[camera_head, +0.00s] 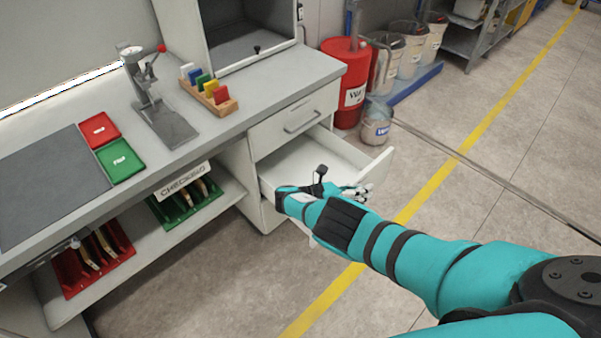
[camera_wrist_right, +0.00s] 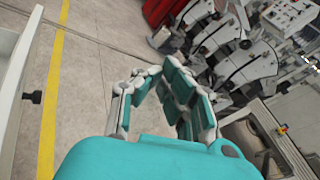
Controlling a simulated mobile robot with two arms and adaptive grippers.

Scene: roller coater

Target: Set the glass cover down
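I cannot make out a glass cover for certain in either view. An enclosure (camera_head: 213,45) stands on the counter with a black knob (camera_head: 257,49) at its front, and I cannot tell whether clear glass is there. My right gripper (camera_head: 362,191) is beside the open drawer (camera_head: 384,166). In the right wrist view, its fingers (camera_wrist_right: 157,75) curve inward with a gap between them. Nothing visible is held there. My left gripper is not in view.
The counter (camera_head: 240,112) holds a lever press (camera_head: 150,100), a wooden rack (camera_head: 212,100), a red tray (camera_head: 99,129) and a green tray (camera_head: 120,160). A red drum (camera_head: 346,90) and a bucket (camera_head: 376,128) stand beyond the drawer. The floor around the yellow line is clear.

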